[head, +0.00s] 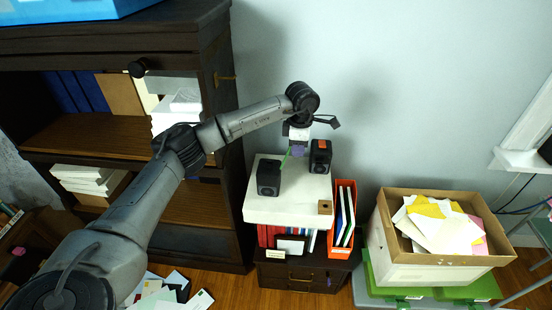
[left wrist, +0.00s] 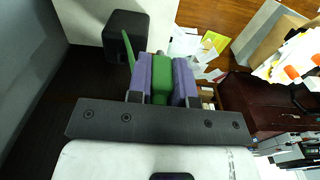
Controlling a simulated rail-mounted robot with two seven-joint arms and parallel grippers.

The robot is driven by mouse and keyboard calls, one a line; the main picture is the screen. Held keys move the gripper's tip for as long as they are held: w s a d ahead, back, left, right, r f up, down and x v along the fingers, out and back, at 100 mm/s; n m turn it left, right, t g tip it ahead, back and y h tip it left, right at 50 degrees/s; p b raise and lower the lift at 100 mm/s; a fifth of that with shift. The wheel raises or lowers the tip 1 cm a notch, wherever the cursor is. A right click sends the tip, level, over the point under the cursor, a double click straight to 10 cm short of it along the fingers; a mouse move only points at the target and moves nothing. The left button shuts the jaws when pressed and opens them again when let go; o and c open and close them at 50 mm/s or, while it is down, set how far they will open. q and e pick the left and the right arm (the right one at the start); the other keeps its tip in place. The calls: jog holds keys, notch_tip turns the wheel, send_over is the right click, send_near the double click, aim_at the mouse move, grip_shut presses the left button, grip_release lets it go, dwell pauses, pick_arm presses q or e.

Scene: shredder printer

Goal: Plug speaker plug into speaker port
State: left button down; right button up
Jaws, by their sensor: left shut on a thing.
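My left gripper (head: 299,146) hangs above the white surface between two black speakers. In the left wrist view its purple fingers (left wrist: 161,80) are shut on a green plug (left wrist: 161,70). A thin green strip (left wrist: 128,48) shows beside the fingers, and a green piece (head: 286,158) also shows by the gripper in the head view. The left speaker (head: 268,178) stands just left and in front of the gripper. The right speaker (head: 320,157) has an orange patch on top and stands right of it. One black speaker (left wrist: 126,36) shows in the left wrist view. I cannot make out the port.
The speakers stand on a white top (head: 290,208) over a small dark cabinet (head: 303,277). An orange file holder (head: 344,218) stands at its right. A dark bookcase (head: 226,120) is at the left. A box of papers (head: 430,262) is at the right. The wall is behind.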

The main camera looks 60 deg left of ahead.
pick_arm(q)
jog(key=s+a+f, duration=0.1)
jog(key=a+f, duration=0.1)
jog(key=a, duration=0.1)
jog(key=s+a+f+b, duration=0.1)
jog(key=a+f, duration=0.1)
jog(key=a, duration=0.2)
jog(key=s+a+f, duration=0.1)
jog(key=a+f, duration=0.2)
jog(key=a, duration=0.1)
jog(key=shift+s+b, duration=0.2)
jog(key=shift+b, duration=0.2)
notch_tip(320, 180, down, 2)
jog(key=shift+f, duration=0.75)
jog(key=shift+f, duration=0.2)
jog(key=c, duration=1)
grip_release()
